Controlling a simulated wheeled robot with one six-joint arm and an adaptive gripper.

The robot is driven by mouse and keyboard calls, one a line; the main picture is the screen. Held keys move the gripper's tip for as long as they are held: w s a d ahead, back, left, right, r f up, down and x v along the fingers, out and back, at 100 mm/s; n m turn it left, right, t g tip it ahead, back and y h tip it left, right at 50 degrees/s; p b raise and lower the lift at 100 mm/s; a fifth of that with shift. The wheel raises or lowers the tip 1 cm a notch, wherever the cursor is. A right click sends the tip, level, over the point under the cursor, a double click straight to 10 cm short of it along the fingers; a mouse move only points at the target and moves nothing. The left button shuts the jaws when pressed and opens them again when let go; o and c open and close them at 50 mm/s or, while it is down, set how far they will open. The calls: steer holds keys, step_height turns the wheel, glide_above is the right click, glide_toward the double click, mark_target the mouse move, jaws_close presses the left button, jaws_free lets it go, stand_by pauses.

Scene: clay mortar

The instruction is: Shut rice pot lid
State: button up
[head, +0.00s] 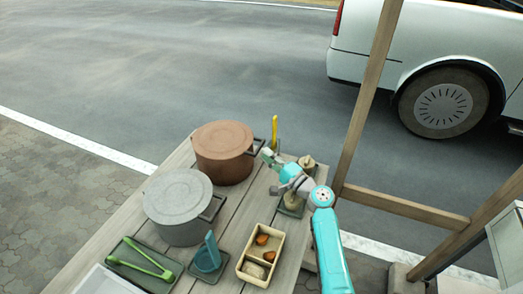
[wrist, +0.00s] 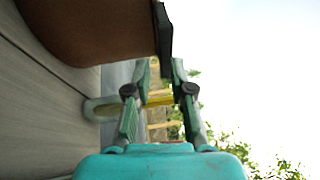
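A brown pot (head: 224,150) stands at the back of the wooden table with a flat brown top on it. Its dark handle (head: 258,147) sticks out at its right side. A grey pot (head: 182,205) with a flat grey top stands in front, its handle also to the right. I cannot tell which is the rice pot. My gripper (head: 268,156) is just right of the brown pot's handle. In the wrist view my gripper (wrist: 161,68) has its fingers apart with nothing held; the dark handle (wrist: 163,38) is just beyond the tips, beside the brown pot (wrist: 90,30).
A yellow-handled tool (head: 275,130) stands upright behind my gripper. A small lidded jar (head: 307,163) is near my wrist. A divided tray (head: 260,255), a teal holder (head: 208,259) and green tongs (head: 145,262) on a tray are in front. A wooden post (head: 368,100) rises at the right.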

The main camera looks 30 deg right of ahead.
steer(key=r+v, duration=0.1)
steer(key=v, duration=0.6)
steer(key=shift+s+f, duration=0.2)
steer(key=shift+f, duration=0.3)
steer(key=shift+d, duration=0.1)
